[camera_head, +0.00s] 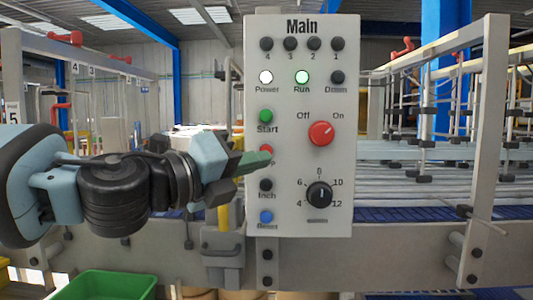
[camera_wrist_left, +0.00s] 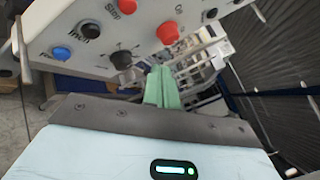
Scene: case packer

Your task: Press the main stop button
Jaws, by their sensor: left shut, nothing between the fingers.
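The grey control panel (camera_head: 289,210) headed "Main" stands upright in the middle of the head view. Its red stop button (camera_head: 266,149) is in the left column, below the green Start button (camera_head: 265,116); its label is partly hidden by my left gripper. My left gripper (camera_head: 264,160) is shut and empty, its green fingertips overlapping the lower edge of the stop button in the head view. I cannot tell whether they touch. In the left wrist view the stop button (camera_wrist_left: 126,6) is at the top edge, and the green fingers (camera_wrist_left: 162,86) appear below and right of it.
The Inch button (camera_head: 266,185) and blue Reset button (camera_head: 266,216) sit below. A red rotary switch (camera_head: 321,133) and black dial (camera_head: 319,194) are to the right. Power (camera_head: 266,77) and Run (camera_head: 302,77) lamps are lit. A green bin (camera_head: 105,285) is at lower left.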

